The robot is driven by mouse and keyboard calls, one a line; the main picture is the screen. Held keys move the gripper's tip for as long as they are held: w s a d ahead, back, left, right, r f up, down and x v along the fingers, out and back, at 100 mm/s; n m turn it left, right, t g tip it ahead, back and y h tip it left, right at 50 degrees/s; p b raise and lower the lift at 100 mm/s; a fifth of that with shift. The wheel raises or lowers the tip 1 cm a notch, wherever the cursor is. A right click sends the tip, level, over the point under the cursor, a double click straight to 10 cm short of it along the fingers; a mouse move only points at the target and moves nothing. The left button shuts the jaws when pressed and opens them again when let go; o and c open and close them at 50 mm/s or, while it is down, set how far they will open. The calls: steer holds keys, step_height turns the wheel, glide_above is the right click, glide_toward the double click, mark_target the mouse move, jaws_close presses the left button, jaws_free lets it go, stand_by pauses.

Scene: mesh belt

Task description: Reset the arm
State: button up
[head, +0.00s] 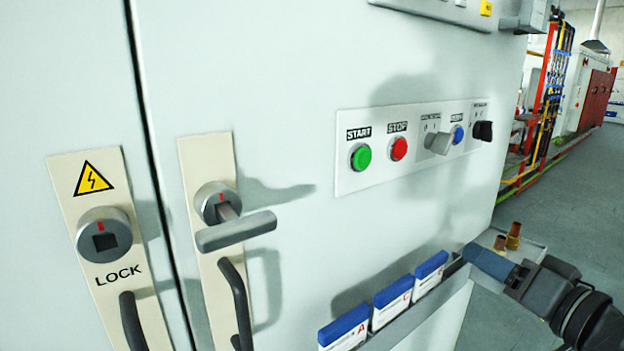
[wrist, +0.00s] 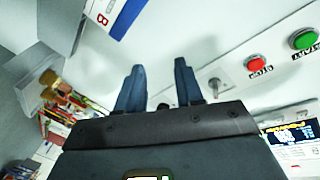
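My gripper (head: 487,262) is at the lower right of the head view, beside the cabinet's right edge and below the button panel. In the wrist view its two blue fingers (wrist: 160,72) stand apart with nothing between them. The control panel (head: 350,182) on the cabinet carries a green START button (head: 361,156), a red STOP button (head: 399,148), a grey switch (head: 438,144), a blue button (head: 457,134) and a black knob (head: 483,131). The arm's links are mostly outside the head view.
A ledge (head: 425,306) below the panel holds blue-and-white boxes (head: 391,303). Brass-coloured pieces (head: 513,236) stand on a grey tray near my gripper. A T-handle (head: 236,231) and dark door handles (head: 236,305) stick out at left. Open floor (head: 570,190) lies at right.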

steer(key=s+a+f+m+g+h, duration=0.15)
steer(key=s+f+h, duration=0.45)
steer(key=s+f, duration=1.1)
steer(key=s+a+r+n, duration=0.1)
steer(key=s+n, duration=0.1)
steer(key=s, duration=1)
steer(key=s+a+r+n, duration=0.1)
steer(key=s+r+n, duration=0.1)
steer(key=s, duration=1)
steer(key=shift+a+n, duration=0.2)
steer(key=shift+n, duration=0.15)
steer(key=shift+c, duration=0.5)
